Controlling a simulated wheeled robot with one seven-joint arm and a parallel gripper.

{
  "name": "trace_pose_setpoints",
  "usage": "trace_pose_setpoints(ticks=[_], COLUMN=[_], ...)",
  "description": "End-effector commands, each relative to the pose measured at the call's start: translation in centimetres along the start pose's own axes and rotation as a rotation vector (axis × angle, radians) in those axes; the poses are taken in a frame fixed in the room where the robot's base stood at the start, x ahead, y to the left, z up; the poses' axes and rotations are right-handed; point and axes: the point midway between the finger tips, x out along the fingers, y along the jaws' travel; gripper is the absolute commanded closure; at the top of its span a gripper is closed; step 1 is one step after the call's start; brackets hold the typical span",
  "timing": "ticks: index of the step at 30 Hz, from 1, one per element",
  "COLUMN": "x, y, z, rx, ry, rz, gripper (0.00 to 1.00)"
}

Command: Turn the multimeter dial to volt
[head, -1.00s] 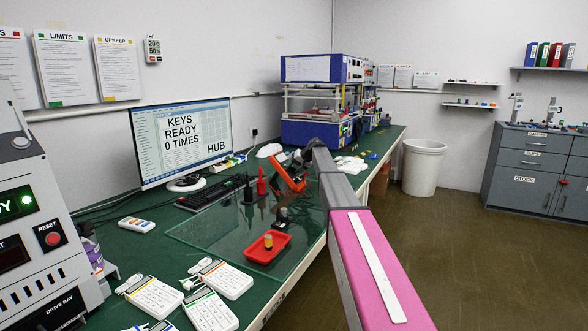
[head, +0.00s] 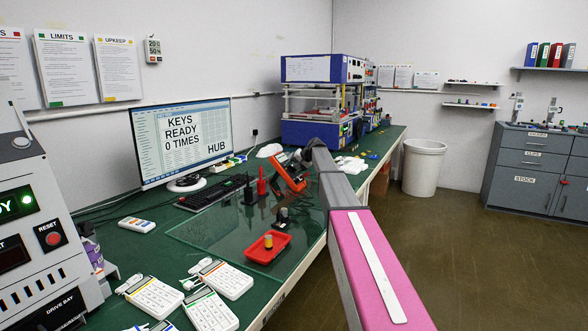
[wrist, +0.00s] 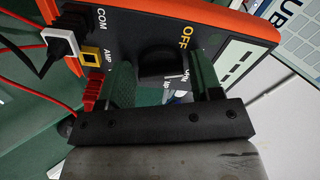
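The multimeter (wrist: 212,16) has an orange rim and a dark face. It fills the top of the wrist view and stands small and tilted on the bench in the head view (head: 290,174). Its black dial (wrist: 158,64) sits mid-face, with a yellow OFF mark at its upper right. Other markings below the dial are partly hidden by my gripper. My gripper (wrist: 162,78) has its two green fingers apart, one on each side of the dial. A gap shows on both sides, though contact deeper down is hard to judge.
Black and red leads plug in beside the COM and AMP labels, left of the dial in the wrist view. In the head view, a red tray (head: 267,248), a keyboard (head: 212,192), a monitor (head: 181,141) and several white keypads share the green bench.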

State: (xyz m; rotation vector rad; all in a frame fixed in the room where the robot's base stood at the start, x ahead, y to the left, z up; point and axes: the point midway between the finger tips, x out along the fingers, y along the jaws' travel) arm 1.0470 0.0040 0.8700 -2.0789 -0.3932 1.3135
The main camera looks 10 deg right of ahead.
Motion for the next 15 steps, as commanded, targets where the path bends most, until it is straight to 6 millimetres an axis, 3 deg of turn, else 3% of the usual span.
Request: trace_pose_setpoints(ticks=[10,15], x=[-0.2,-1.9], y=[0.0,0.1], z=[0.0,0.1], rx=[-0.001,0.0], ry=[0.0,0.002], rz=[0.0,0.0], gripper=[0.28,0.28])
